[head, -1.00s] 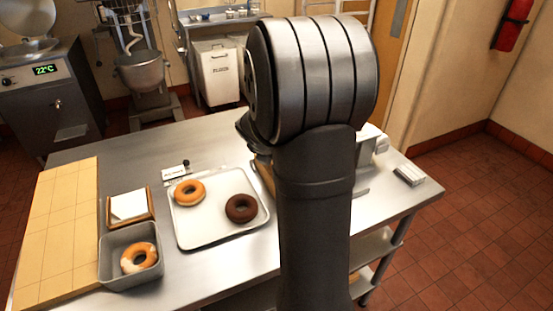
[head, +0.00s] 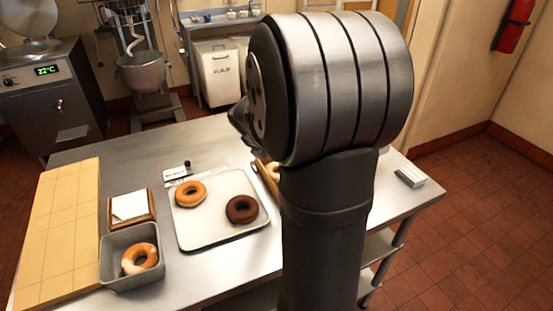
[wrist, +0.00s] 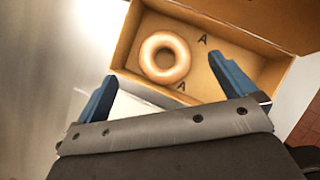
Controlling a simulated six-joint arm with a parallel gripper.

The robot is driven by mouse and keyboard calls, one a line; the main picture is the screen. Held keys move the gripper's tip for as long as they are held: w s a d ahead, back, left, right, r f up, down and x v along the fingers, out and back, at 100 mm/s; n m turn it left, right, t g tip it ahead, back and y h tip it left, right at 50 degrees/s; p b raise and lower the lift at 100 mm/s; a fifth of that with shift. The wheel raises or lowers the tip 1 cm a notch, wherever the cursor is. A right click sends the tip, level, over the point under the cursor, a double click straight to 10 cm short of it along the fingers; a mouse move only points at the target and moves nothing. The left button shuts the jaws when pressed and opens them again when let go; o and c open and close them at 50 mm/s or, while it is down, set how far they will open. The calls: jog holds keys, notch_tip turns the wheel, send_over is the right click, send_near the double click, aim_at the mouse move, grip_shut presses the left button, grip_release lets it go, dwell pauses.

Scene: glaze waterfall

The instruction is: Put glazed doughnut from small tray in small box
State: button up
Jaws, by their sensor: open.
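A glazed doughnut (wrist: 165,57), pale golden and shiny, lies flat in an open cardboard box (wrist: 208,90) in the wrist view, near the box's left end. My gripper (wrist: 163,73) is open above the box, its two blue fingers apart and clear of the doughnut. In the head view my arm hides the gripper and most of the box; only the box's left edge (head: 262,177) and a bit of the doughnut (head: 273,171) show. A grey metal pan (head: 106,258) at the lower left holds a partly white-glazed doughnut (head: 139,258).
A white tray (head: 222,218) mid-table holds a plain orange-brown doughnut (head: 190,194) and a dark chocolate doughnut (head: 241,209). A wooden holder with white paper (head: 129,207) and a tan board (head: 62,230) stand at left. The back left of the steel table (head: 130,148) is clear.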

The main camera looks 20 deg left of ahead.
jog(key=v, duration=0.7)
jog(key=x, duration=1.2)
jog(key=shift+f, duration=0.25)
notch_tip(320, 180, up, 3)
jog(key=shift+r, duration=0.55)
jog(key=shift+f, duration=0.1)
